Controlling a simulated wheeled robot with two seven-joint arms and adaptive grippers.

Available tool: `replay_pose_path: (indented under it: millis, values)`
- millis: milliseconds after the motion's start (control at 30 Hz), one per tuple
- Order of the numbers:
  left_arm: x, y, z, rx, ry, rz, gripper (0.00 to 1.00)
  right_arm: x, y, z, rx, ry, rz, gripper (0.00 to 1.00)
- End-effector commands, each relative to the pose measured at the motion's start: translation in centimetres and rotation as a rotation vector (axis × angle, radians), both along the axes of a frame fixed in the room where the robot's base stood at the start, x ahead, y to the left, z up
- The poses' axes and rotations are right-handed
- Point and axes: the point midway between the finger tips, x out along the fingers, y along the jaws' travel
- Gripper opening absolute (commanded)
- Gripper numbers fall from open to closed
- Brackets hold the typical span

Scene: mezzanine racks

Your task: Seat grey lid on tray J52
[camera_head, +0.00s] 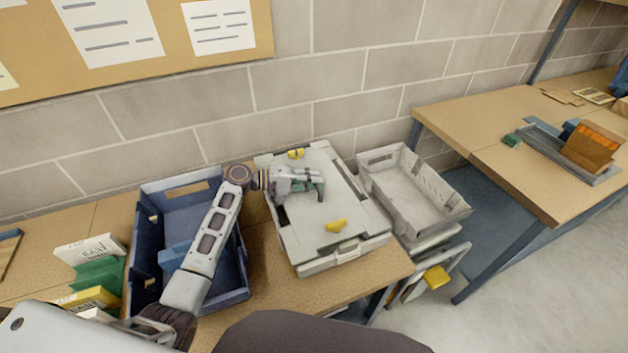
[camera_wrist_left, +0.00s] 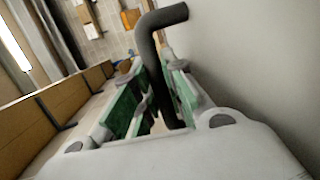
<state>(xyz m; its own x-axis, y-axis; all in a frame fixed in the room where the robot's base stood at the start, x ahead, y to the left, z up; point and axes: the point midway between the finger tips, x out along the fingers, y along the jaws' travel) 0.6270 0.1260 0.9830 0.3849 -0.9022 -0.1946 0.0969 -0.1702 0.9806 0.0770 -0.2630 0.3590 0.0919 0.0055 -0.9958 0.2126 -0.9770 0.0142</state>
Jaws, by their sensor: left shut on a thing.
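The pale grey lid (camera_head: 345,196) lies over a light grey tray (camera_head: 345,260) on the bench. A yellow clip (camera_head: 337,226) shows near its front edge and another (camera_head: 296,154) near its back. I cannot tell whether the lid sits flush all round, and no tray label is readable. My left gripper (camera_head: 314,181) is over the lid's back left part. In the left wrist view the green-padded fingers (camera_wrist_left: 155,98) are shut on a dark bent handle (camera_wrist_left: 165,20), with a pale surface, likely the lid, at right. My right gripper is not in view.
A blue crate (camera_head: 138,265) stands left under my arm, with boxes (camera_head: 90,250) beside it. An empty grey crate (camera_head: 450,205) stands close right of the tray. The block wall (camera_head: 300,105) is close behind. Another bench (camera_head: 500,140) stands at right.

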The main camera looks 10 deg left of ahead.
Motion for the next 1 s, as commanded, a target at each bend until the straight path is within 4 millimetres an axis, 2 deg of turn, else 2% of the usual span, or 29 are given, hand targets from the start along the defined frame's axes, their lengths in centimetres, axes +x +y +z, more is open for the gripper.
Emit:
replay_pose_path:
  millis: [33, 67, 133, 533, 1000]
  values:
    - [-0.1, -0.1, -0.3, -0.003, 0.003, 0.000, 0.00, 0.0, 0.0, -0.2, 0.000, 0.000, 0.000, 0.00]
    - [-0.1, -0.1, -0.4, -0.003, 0.003, 0.000, 0.14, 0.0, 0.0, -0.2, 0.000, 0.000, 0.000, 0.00]
    - [-0.1, -0.2, -0.4, -0.003, 0.004, -0.001, 0.22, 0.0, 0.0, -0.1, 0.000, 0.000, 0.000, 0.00]
    - [-0.3, 0.0, -0.7, -0.002, 0.009, -0.001, 0.22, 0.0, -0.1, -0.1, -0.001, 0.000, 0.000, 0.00]
    - [-1.1, 2.0, -0.1, 0.000, 0.007, 0.000, 0.22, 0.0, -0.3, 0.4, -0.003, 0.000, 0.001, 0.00]
